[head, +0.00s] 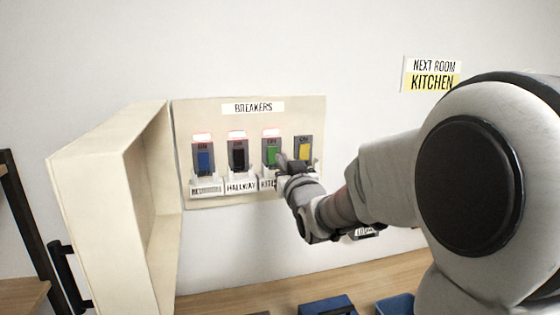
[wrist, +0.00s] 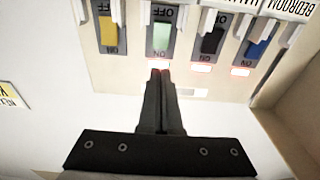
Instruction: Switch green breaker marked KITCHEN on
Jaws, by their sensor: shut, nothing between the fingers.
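The green breaker (head: 270,155) is third from the left on the breaker panel (head: 250,203), above a label partly hidden by my gripper that reads "KITC". The light above it glows red. In the wrist view the green breaker (wrist: 161,37) appears upside down, with OFF at the top and ON by the glowing light. My gripper (head: 281,162) is shut and empty, its tips in front of the panel close to the green breaker. In the wrist view the fingertips (wrist: 160,68) overlap the light at its ON end. I cannot tell whether they touch.
Blue (head: 204,160) and black (head: 238,155) breakers to the left have lit red lights. A yellow breaker (head: 304,152) to the right shows no lit light. The open panel door (head: 105,210) stands out at the left. A KITCHEN sign (head: 432,76) hangs at upper right.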

